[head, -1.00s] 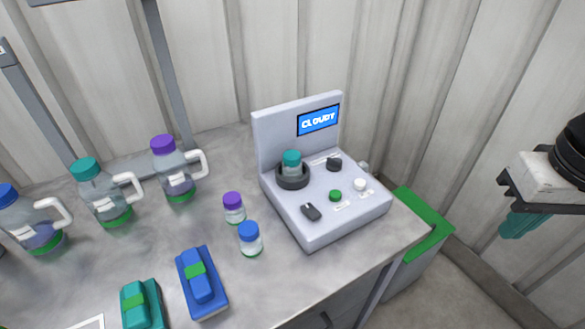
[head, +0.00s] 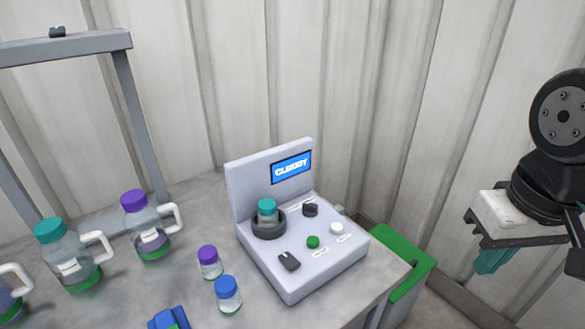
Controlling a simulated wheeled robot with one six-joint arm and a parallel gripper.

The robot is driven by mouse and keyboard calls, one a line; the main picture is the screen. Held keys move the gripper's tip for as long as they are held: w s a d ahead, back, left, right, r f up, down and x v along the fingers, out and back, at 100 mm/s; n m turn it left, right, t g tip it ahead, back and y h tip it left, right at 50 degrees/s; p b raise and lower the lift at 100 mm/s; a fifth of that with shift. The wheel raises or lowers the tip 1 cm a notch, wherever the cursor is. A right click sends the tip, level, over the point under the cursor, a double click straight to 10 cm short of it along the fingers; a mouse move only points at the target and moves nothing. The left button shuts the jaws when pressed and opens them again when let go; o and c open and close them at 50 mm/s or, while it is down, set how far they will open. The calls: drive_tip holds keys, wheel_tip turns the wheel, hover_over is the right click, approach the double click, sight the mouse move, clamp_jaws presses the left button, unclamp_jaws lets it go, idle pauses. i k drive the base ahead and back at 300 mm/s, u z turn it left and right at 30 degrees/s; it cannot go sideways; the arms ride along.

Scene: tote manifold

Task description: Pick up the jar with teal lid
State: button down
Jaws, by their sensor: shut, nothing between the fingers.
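The small jar with the teal lid (head: 267,210) stands upright in the dark round holder (head: 268,228) on top of the grey machine. Its lower part is hidden by the holder. My gripper (head: 490,262) is at the right of the head view, well apart from the jar and off the table's right side. Its teal fingers point down and are shut with nothing held. A larger jug with a teal lid (head: 68,262) stands at the left of the table.
The grey machine (head: 325,262) has a screen reading "CLOUDY", knobs and buttons. Small jars with purple (head: 209,263) and blue (head: 228,296) lids stand left of it. A purple-lidded jug (head: 148,232) stands farther left. A green-topped bin (head: 408,262) is beside the table. A corrugated wall stands behind.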

sight(268, 217)
drive_tip(key=z, duration=0.9)
drive_tip(key=k, duration=0.4)
drive_tip(key=u, duration=0.9)
